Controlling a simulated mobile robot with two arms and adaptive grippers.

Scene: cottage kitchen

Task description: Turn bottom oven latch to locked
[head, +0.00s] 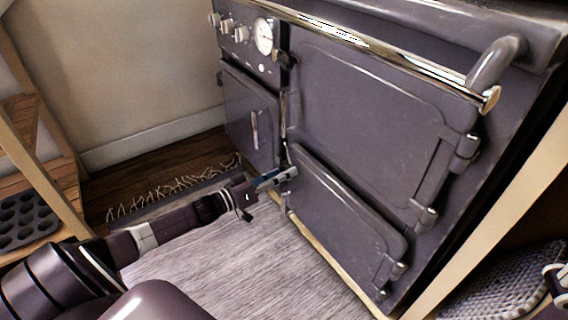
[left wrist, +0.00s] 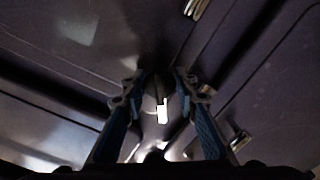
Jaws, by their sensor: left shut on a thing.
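The dark grey oven (head: 370,120) fills the right of the head view. Its bottom door (head: 345,215) is closed at the lower right. My left gripper (head: 279,178) reaches in from the left to the bottom door's left edge. It is shut on the bottom oven latch, a small metal piece that also shows between the blue fingers (left wrist: 160,95) in the left wrist view. The fingers hide most of the latch, and its exact angle cannot be told. A small part of my right gripper (head: 556,280) shows at the right edge of the head view; its jaws cannot be read.
A chrome rail (head: 350,45) runs across the oven's upper front. Knobs and a round gauge (head: 264,36) sit at the upper left. A fringed grey rug (head: 225,265) lies below my left arm. A wooden shelf with a muffin tin (head: 25,218) stands at the left.

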